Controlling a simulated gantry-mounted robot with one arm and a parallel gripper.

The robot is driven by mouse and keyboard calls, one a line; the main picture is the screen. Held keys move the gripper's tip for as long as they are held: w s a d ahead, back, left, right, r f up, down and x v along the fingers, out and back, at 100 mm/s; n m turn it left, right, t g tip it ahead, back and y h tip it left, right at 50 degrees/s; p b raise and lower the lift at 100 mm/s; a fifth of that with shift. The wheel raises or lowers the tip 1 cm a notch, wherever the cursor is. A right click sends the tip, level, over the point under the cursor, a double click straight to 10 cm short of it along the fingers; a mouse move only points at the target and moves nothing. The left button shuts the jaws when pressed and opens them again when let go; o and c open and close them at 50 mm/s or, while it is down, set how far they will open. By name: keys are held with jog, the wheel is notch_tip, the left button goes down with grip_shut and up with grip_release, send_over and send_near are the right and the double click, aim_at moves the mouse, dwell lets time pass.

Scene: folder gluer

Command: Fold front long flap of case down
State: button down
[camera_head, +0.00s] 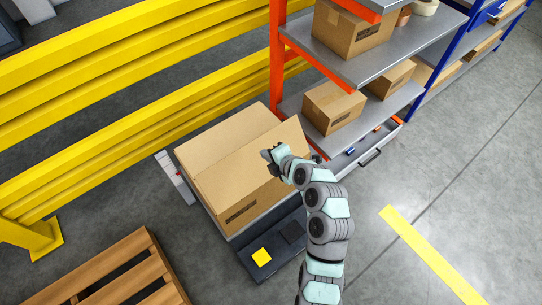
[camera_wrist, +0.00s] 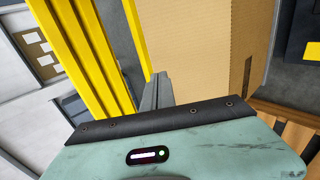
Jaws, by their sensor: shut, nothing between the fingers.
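The case (camera_head: 226,198) is a large brown cardboard box on a low dark stand in the camera_head view. Its far top panel (camera_head: 228,131) lies roughly flat. The front long flap (camera_head: 240,168) appears raised along the near side, with its right end sticking out beside the shelf; its exact angle is unclear. My gripper (camera_head: 267,156) is shut and empty, in front of the flap's right half. Whether it touches the cardboard cannot be told. In the camera_wrist view, a broad cardboard face (camera_wrist: 200,50) stands close beside the grey fingers (camera_wrist: 157,88).
A shelf rack (camera_head: 345,72) with boxes stands right behind the case, close to its right end. Yellow guard rails (camera_head: 130,125) run behind. A wooden pallet (camera_head: 105,272) lies at the lower left. A yellow square (camera_head: 261,257) marks the stand's front. Floor at right is open.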

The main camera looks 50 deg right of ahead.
aim_at(251, 148)
jog(key=x, duration=0.8)
jog(key=shift+w+f, duration=0.15)
jog(key=shift+f, duration=0.05)
